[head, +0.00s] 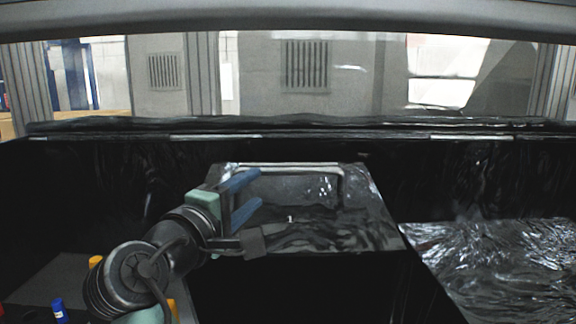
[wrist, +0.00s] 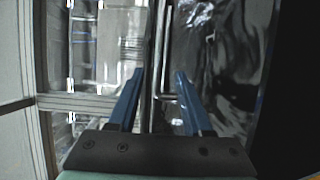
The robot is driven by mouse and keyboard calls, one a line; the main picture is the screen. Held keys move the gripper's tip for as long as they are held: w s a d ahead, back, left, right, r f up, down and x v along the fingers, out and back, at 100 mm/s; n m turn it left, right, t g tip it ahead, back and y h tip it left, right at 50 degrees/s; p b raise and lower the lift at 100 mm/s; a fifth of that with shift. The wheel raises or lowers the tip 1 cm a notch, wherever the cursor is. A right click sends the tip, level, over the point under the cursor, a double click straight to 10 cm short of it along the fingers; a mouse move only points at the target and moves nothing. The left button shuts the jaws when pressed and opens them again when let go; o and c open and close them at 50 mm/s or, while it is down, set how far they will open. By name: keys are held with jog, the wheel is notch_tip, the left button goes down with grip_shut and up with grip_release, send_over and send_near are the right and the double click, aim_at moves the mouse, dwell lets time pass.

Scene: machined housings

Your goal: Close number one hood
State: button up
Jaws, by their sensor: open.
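The number one hood (head: 330,225) is a glossy dark panel marked "1" in the middle of the head view. It appears raised, with a black area below its near edge. A light metal bar handle (head: 300,167) runs along its far edge. My gripper (head: 258,187) has blue fingers, spread apart, over the left part of the hood near the handle. In the wrist view, the bar handle (wrist: 161,40) passes between the lines of the open fingers (wrist: 159,74), and the hood (wrist: 215,60) lies to the right. I cannot tell whether the fingers touch the bar.
Another glossy dark surface (head: 500,262) lies lower at the right. A long dark ledge (head: 330,127) crosses behind the hood, with a window and wall vents beyond. Small orange and blue items (head: 59,309) stand at the lower left beside my arm.

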aim_at(275, 174)
jog(key=p+x, duration=0.3)
jog(key=x, duration=0.7)
jog(key=shift+w+d, duration=0.1)
jog(key=shift+w, duration=0.2)
jog(key=shift+c, duration=0.3)
grip_shut()
dwell(0.8)
